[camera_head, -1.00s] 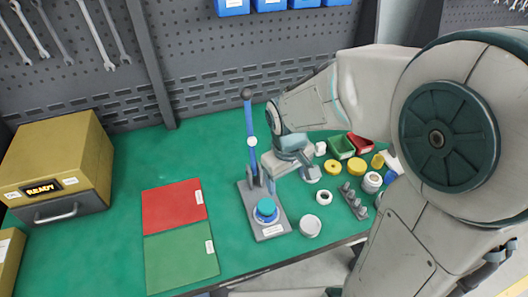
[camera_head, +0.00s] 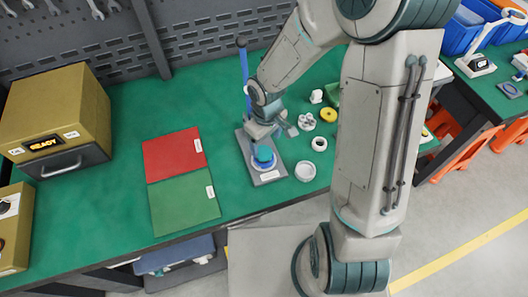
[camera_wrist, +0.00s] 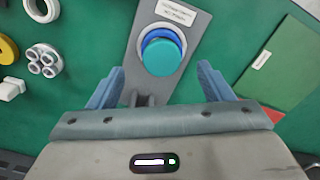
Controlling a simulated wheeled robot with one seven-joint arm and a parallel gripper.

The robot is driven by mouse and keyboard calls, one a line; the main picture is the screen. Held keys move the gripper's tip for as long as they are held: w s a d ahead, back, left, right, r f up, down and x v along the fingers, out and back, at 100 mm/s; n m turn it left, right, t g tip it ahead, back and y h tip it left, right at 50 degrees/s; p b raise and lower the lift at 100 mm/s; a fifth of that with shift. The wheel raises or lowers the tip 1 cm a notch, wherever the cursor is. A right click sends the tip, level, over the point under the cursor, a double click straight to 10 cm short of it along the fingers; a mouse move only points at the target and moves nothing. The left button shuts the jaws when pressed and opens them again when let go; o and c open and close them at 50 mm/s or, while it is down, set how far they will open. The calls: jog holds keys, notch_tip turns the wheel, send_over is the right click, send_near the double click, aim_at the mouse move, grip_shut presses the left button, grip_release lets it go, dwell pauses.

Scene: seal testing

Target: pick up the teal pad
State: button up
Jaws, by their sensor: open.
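The teal pad (camera_head: 264,154) is a round disc lying on a blue ring on the grey base plate of a lever press (camera_head: 270,178). In the wrist view the teal pad (camera_wrist: 161,58) shows just beyond and between my fingertips, with the blue ring partly visible behind it. My gripper (camera_wrist: 160,78) is open and empty, its two blue fingers on either side of the press's column end. In the head view my gripper (camera_head: 278,128) is just behind the pad, partly hidden by my arm. Whether the fingers are level with the pad I cannot tell.
A red and green mat (camera_head: 180,180) lies left of the press, and a yellow-brown box (camera_head: 55,120) stands further left. White rings (camera_head: 305,171), a grey multi-hole part (camera_head: 307,121) and a yellow ring (camera_head: 328,114) lie right. The press's blue lever (camera_head: 244,75) stands upright behind.

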aim_at(265, 152)
jog(key=shift+w+a+f, duration=0.1)
jog(key=shift+f, duration=1.2)
jog(key=shift+a+f, duration=0.1)
jog(key=shift+f, duration=1.2)
jog(key=c, duration=1.1)
jog(key=shift+c, duration=0.2)
jog(key=shift+r, duration=0.2)
